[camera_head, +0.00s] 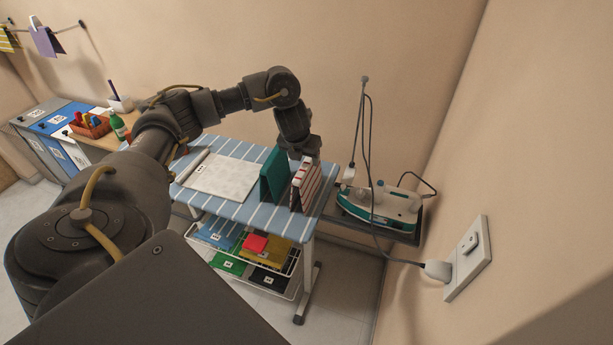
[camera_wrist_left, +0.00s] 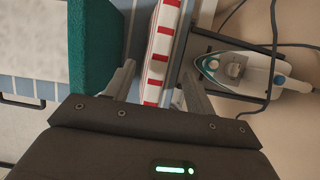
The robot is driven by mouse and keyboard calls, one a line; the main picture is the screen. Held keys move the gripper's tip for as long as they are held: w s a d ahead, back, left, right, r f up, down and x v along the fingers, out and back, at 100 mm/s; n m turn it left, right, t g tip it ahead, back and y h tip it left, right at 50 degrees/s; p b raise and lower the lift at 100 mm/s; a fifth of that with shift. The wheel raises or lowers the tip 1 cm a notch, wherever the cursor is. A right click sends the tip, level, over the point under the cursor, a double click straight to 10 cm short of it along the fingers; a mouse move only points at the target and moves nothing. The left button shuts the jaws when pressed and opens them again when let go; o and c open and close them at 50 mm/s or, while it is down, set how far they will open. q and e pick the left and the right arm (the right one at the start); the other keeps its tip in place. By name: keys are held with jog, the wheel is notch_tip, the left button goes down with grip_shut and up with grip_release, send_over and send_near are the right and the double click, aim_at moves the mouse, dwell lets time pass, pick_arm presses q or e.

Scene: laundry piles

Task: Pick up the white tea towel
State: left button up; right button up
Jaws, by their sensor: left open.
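A white tea towel with red stripes (camera_head: 306,187) stands folded like a tent near the right end of the blue-striped table. My left gripper (camera_head: 303,155) is directly above its top edge, pointing down. In the left wrist view the towel (camera_wrist_left: 163,50) shows as a red and white strip ahead of the gap between the two open fingers (camera_wrist_left: 158,88). I cannot tell whether the fingers touch it. My right gripper is not in view.
A green folded cloth (camera_head: 273,174) stands close left of the towel. A pale flat cloth (camera_head: 222,177) lies on the table (camera_head: 262,222). An iron (camera_head: 385,200) sits on a dark stand to the right, with its cord hanging.

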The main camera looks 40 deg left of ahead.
aim_at(306, 163)
pick_arm(q)
jog(key=shift+x, duration=0.85)
jog(key=p+x, duration=0.1)
jog(key=x, duration=0.2)
jog(key=shift+w+a+f, duration=0.15)
jog(key=shift+w, duration=0.05)
jog(key=shift+w+f, duration=0.15)
jog(key=shift+f, duration=0.2)
jog(key=shift+a+f, duration=0.1)
jog(key=shift+f, duration=0.2)
jog(key=shift+c, duration=0.2)
jog(key=c, duration=1)
jog(key=shift+c, duration=0.2)
